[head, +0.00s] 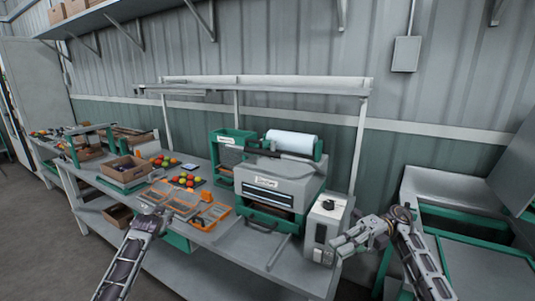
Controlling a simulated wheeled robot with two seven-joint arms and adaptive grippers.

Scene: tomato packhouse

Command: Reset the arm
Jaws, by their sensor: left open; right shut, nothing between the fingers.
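My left gripper (153,212) reaches in from the bottom left and is at the front edge of the workbench, near the orange-framed trays (160,192). It is open, and nothing shows between its fingers. My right gripper (340,246) is at the right end of the bench, pointing left, in front of the grey box with a black knob (325,230). It is shut and empty. Both arms are bent, with forearms rising from the bottom of the head view.
The grey workbench (240,245) carries a sealing machine (275,185) with a white roll (292,142), a green rack (232,150), red and green tomatoes (187,180) and a cardboard box (124,168). A green-edged grey bin (480,265) stands right. Open floor (35,240) shows left.

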